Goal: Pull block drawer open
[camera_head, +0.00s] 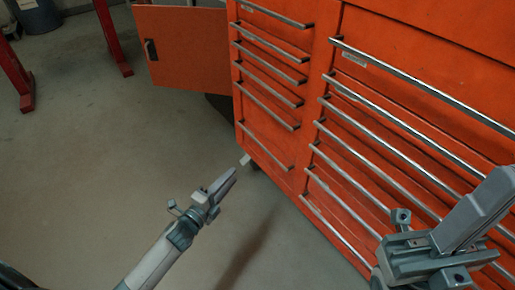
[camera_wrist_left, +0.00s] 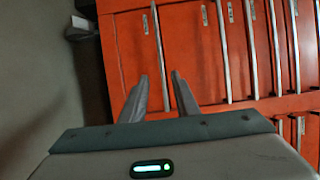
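The orange drawer cabinet (camera_head: 322,115) fills the right of the head view. It has two columns of drawers with long metal bar handles; I cannot tell which one is the block drawer. My left gripper (camera_head: 231,175) is in front of the lower left column, near the lowest handle there (camera_head: 268,149), and apart from the cabinet in this view. In the left wrist view its two fingers (camera_wrist_left: 159,82) are spread and empty, with one bar handle (camera_wrist_left: 160,55) ahead between the tips. My right gripper (camera_head: 470,222) is at the lower right, covering part of the right column's handles.
An orange door panel (camera_head: 185,48) with a dark handle stands to the left of the cabinet. Red metal legs (camera_head: 112,38) and a dark bin (camera_head: 37,15) are at the upper left. The grey floor (camera_head: 90,150) on the left is clear.

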